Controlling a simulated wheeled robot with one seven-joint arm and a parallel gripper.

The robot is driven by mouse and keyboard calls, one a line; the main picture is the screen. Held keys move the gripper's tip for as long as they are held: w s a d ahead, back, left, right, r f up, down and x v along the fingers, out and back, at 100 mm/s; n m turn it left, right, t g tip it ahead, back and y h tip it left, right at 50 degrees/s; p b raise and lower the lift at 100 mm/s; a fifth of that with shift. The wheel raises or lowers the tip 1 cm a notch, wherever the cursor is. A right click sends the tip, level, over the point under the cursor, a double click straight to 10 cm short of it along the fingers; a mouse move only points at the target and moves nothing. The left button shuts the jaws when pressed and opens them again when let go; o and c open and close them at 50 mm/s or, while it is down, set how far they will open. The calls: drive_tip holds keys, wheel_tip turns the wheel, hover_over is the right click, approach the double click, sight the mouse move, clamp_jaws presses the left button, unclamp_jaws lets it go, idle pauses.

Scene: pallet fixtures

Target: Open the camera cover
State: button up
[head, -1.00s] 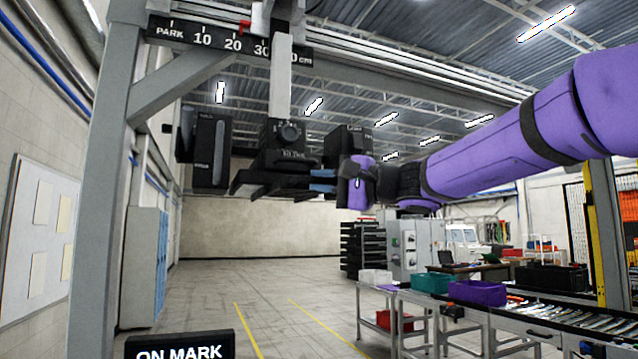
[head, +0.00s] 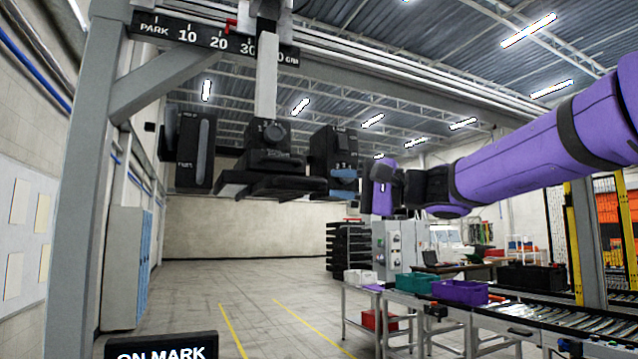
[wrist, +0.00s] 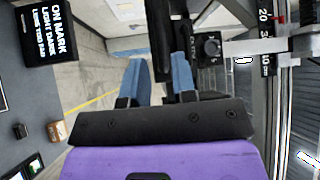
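A black camera unit (head: 272,135) with a numbered dial hangs from a pale post. Flat black plates (head: 272,185) sit under it; which part is the cover I cannot tell. The unit's dial (wrist: 211,46) also shows in the wrist view. My gripper (head: 345,183) has blue fingers at the right end of the plates, below a second black box (head: 335,148). In the wrist view my gripper (wrist: 161,62) has its fingers apart. A dark upright strip (wrist: 158,30) appears between or behind the fingertips; contact cannot be told.
A black box with a slot (head: 194,148) hangs left of the unit. A marked scale (head: 215,42) runs along the gantry above. A grey post (head: 95,190) stands at left. An "ON MARK" sign (head: 160,350) is at the bottom. Open floor lies beyond; a conveyor table (head: 500,325) stands at right.

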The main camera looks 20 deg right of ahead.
drive_tip(key=v, duration=0.3)
drive_tip(key=shift+s+d, duration=0.25)
drive_tip(key=shift+f, duration=0.15)
drive_tip(key=s+a+f+n+g+h, duration=0.2)
drive_tip(key=s+a+f+g, duration=0.25)
drive_tip(key=f, duration=0.45)
drive_tip(key=s+d+f+n+g+h, duration=0.1)
drive_tip(key=s+f+n+g+h, duration=0.1)
drive_tip(key=s+f+h, duration=0.4)
drive_tip(key=s+d+f+n+g+h, duration=0.2)
drive_tip(key=s+f+h, duration=0.3)
drive_tip(key=f, duration=1)
drive_tip(key=shift+s+f+n+h, duration=0.2)
drive_tip(key=shift+s+n+h, duration=0.2)
drive_tip(key=shift+s+n, duration=0.45)
drive_tip(key=shift+s+d, duration=0.1)
drive_tip(key=shift+s, duration=0.05)
idle(0.5)
